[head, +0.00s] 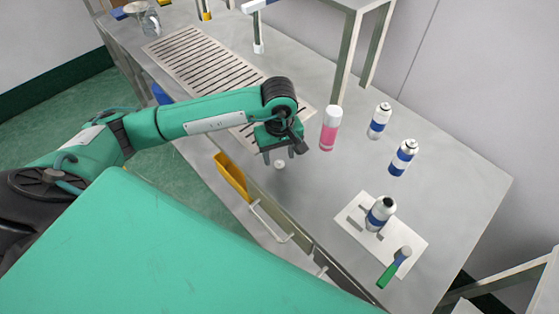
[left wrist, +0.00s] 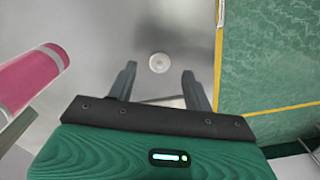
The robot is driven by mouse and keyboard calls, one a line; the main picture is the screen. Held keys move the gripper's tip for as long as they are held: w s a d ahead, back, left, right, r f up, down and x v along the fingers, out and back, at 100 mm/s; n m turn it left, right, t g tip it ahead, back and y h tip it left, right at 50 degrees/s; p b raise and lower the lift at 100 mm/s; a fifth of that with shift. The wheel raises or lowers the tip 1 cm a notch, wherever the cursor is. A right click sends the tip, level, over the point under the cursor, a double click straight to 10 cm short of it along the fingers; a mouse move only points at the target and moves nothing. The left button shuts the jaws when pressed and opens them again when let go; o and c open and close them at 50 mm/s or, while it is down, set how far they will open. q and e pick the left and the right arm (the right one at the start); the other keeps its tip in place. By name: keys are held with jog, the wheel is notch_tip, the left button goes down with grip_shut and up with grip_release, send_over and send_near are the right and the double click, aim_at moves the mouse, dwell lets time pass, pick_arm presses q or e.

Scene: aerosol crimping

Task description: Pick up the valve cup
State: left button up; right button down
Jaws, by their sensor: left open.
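The valve cup (head: 280,164) is a small pale round piece lying on the metal bench near its front edge. In the left wrist view the valve cup (left wrist: 159,62) is a pale disc with a raised centre, just beyond my fingertips and roughly midway between them. My left gripper (head: 284,158) points down above the valve cup, its fingers apart and empty. Its two fingers also show in the left wrist view (left wrist: 158,70). I cannot tell the exact height between the fingertips and the cup. My right gripper is not in view.
A pink can (head: 330,128) with a white top stands close right of the left gripper. Blue-and-white cans (head: 379,121) stand farther right; one (head: 380,213) is on a white plate (head: 414,236) beside a green-handled tool (head: 394,267). A slotted grate (head: 203,62) lies behind. A yellow bin (head: 231,177) hangs at the front edge.

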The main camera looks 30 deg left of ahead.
aim_at(279, 164)
pick_arm(q)
jog(key=shift+f, duration=1.25)
jog(key=c, duration=1.1)
jog(key=shift+o, duration=0.2)
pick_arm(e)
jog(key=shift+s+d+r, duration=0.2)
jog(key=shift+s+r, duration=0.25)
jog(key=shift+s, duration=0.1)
pick_arm(q)
jog(key=shift+r, duration=0.15)
